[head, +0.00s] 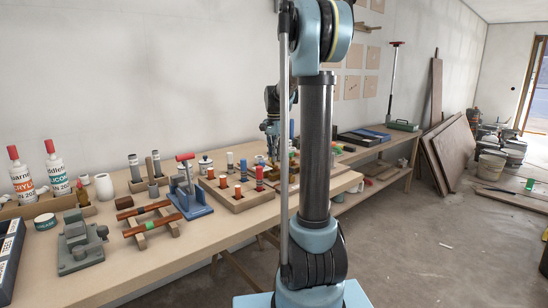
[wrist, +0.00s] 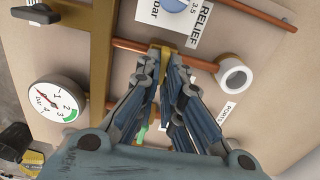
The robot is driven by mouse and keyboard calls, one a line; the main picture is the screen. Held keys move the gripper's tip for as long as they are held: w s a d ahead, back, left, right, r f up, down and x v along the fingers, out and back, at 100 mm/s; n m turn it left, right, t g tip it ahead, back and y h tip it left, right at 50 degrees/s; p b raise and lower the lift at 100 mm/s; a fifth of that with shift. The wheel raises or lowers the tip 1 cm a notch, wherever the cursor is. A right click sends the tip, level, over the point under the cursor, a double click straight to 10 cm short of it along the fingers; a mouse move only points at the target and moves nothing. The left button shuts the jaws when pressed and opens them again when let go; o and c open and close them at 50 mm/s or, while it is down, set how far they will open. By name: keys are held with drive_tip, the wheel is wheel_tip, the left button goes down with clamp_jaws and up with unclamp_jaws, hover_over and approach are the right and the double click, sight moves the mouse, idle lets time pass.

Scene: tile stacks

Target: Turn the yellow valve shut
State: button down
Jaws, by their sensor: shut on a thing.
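In the wrist view, a yellow piece (wrist: 162,47), which looks like the valve's handle, sits at the copper pipe (wrist: 200,60). My gripper (wrist: 161,66) is shut on it, with the fingertips close together at its lower part. The fingers hide part of it and much of the board below, so its angle to the pipe is hard to tell. In the head view my gripper (head: 271,140) is over the far part of the bench, partly behind my own arm. The yellow valve cannot be made out there.
The wrist view shows a pressure gauge (wrist: 57,102), a brass-coloured bar (wrist: 101,60), a black lever (wrist: 36,13), a white round fitting (wrist: 235,76) and a RELIEF label (wrist: 203,20).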

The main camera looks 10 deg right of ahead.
drive_tip(key=shift+w+a+m, duration=0.1)
drive_tip(key=shift+m, duration=0.2)
idle(0.4)
drive_tip(key=c, duration=1.7)
unclamp_jaws()
wheel_tip(320, 180, up, 12)
